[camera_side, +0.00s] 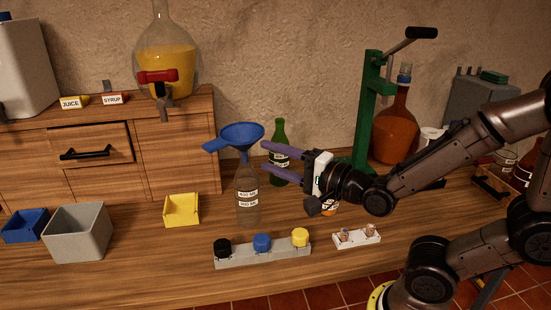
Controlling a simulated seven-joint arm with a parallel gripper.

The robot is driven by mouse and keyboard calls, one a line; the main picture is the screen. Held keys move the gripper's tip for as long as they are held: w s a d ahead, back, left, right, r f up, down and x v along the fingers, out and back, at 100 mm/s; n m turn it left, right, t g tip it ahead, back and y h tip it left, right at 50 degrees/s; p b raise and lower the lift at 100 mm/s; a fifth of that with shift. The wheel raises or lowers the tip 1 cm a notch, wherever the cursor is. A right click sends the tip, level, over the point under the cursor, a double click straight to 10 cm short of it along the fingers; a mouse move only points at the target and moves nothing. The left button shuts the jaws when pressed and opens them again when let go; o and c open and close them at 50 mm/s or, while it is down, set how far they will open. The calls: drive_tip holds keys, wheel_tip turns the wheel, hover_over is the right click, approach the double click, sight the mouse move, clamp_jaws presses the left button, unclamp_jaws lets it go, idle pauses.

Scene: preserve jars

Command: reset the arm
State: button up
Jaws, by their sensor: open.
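My gripper (264,161) has two purple fingers that point left, spread apart and with nothing seen between them. It is in the air above the table, to the right of a clear labelled bottle (248,205) that has a blue funnel (238,139) in its neck. A green bottle (279,142) with a label stands behind the fingers, and they hide part of it. The arm reaches in from the right. Part of an orange labelled item (330,209) shows below the wrist and is mostly hidden.
A grey rack (265,258) with black, blue and yellow caps lies in front. A white holder (356,238) is right of it. Yellow (182,209), grey (77,232) and blue (24,226) bins stand left. A green press (366,125) and an amber flask (397,130) stand behind the arm.

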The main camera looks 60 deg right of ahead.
drive_tip(key=shift+s, duration=0.25)
wheel_tip(320, 180, up, 5)
drive_tip(key=n, duration=0.3)
drive_tip(key=s+f+n+g, duration=0.5)
drive_tip(key=s+n+g, duration=0.1)
drive_tip(key=s+n, duration=0.1)
drive_tip(key=s+f+n+g, duration=0.4)
drive_tip(key=s+n+g, duration=0.2)
drive_tip(key=s+n, duration=0.2)
drive_tip(key=shift+s+f+y, duration=0.3)
drive_tip(key=shift+s+f, duration=0.1)
drive_tip(key=shift+s, duration=0.4)
